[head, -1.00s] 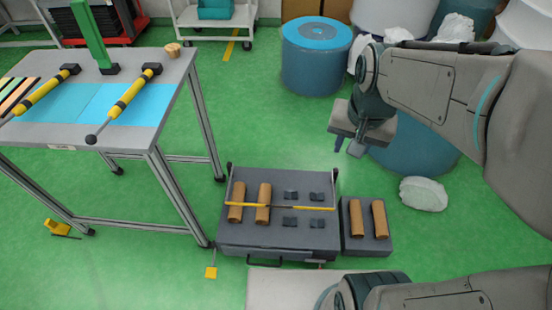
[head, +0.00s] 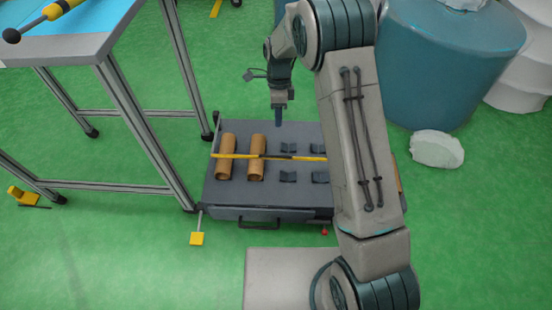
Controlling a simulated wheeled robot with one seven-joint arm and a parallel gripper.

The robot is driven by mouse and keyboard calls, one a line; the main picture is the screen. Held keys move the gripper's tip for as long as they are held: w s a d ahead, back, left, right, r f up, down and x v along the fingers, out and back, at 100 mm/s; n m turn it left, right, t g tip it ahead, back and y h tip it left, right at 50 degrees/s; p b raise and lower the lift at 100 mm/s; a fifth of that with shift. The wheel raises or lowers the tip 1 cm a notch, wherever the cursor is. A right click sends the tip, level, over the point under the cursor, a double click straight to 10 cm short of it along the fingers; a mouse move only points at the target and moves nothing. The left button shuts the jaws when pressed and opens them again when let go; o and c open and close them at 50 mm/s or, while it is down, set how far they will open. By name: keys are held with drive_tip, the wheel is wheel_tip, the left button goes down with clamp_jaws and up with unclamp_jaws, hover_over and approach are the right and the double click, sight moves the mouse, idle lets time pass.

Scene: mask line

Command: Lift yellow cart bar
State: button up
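The yellow cart bar (head: 232,156) lies level across the dark grey cart (head: 222,201), above its brown rolls. It has a dark stretch in its middle, and its right end is hidden behind my arm. My gripper (head: 278,116) points down over the cart's back edge, beyond the bar in the picture and apart from it. Its fingers overlap in this view, so their opening cannot be told. I see nothing held in it.
Two brown rolls (head: 225,158) and several dark holders sit on the cart. A workbench (head: 75,47) stands to the left, a blue drum (head: 440,75) to the right. A white bag (head: 437,149) lies on the green floor. The floor in front of the bench is mostly clear.

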drive_tip(key=f+b, duration=0.1)
drive_tip(key=f, duration=0.4)
drive_tip(key=s+f+b, duration=0.1)
drive_tip(key=f+b, duration=0.1)
drive_tip(key=f, duration=0.3)
drive_tip(key=s+f+b, duration=0.1)
drive_tip(key=f+b, duration=0.1)
drive_tip(key=f, duration=0.3)
drive_tip(key=shift+s+a+f, duration=0.2)
drive_tip(key=shift+a+f, duration=0.1)
drive_tip(key=shift+f, duration=0.05)
clamp_jaws()
